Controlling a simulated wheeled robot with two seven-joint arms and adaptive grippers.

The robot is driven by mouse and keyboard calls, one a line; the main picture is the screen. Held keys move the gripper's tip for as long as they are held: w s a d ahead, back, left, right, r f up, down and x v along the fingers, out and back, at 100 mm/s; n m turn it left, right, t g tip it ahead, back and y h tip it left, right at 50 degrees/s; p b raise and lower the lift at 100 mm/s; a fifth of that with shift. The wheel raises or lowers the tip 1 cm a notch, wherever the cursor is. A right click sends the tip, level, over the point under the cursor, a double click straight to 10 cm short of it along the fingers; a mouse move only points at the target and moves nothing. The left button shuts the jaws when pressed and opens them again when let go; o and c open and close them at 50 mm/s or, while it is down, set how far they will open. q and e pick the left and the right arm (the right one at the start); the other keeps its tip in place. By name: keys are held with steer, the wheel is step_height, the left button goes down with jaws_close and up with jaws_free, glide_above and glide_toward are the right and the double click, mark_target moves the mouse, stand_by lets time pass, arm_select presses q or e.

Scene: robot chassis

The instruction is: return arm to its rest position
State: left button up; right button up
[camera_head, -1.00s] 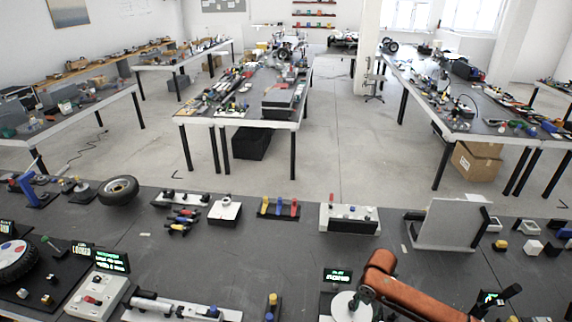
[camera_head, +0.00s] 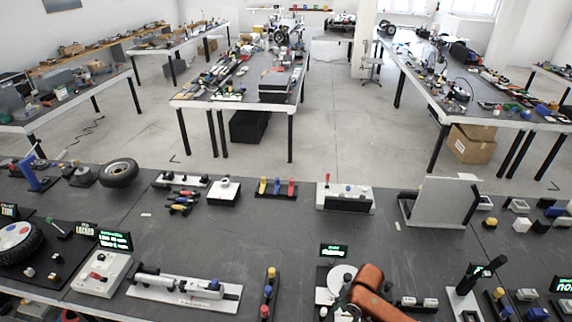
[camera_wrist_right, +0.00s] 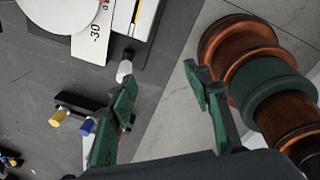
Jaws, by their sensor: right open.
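My right arm (camera_head: 372,290) is orange and enters from the bottom edge of the head view, right of centre, in front of a white dial (camera_head: 342,277). Its gripper is not clearly visible there. In the right wrist view my right gripper (camera_wrist_right: 160,75) has two green-padded fingers spread apart, with nothing between them. Below the fingers are the dark bench top and a bit of floor. My left gripper is in neither view.
The dial, marked -30, also shows in the wrist view (camera_wrist_right: 62,12). A row of yellow, blue and red knobs (camera_head: 268,288) stands left of the arm. A white panel (camera_head: 435,202) stands farther back. The bench centre (camera_head: 240,245) is clear.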

steer(key=s+a+f+m+t+y, duration=0.1)
steer(key=s+a+f+m, duration=0.2)
steer(key=s+m, duration=0.25)
steer(key=s+d+m+t+h, duration=0.2)
steer(key=s+d+m+h, duration=0.2)
steer(key=s+d+m, duration=1.5)
step_height(320, 180, down, 31)
steer(key=s+a+n+g+y+b, duration=0.1)
steer(key=n+b, duration=0.1)
steer(key=b, duration=0.3)
steer(key=s+f+g+b, duration=0.1)
steer(key=s+f+b, duration=0.1)
steer(key=s+f, duration=0.8)
steer(key=s+f+b, duration=0.3)
steer(key=s+f, duration=0.7)
steer(key=f, duration=0.6)
steer(key=shift+s+a+f+g, duration=0.15)
steer(key=shift+s+a+g, duration=0.1)
steer(key=shift+s+g, duration=0.15)
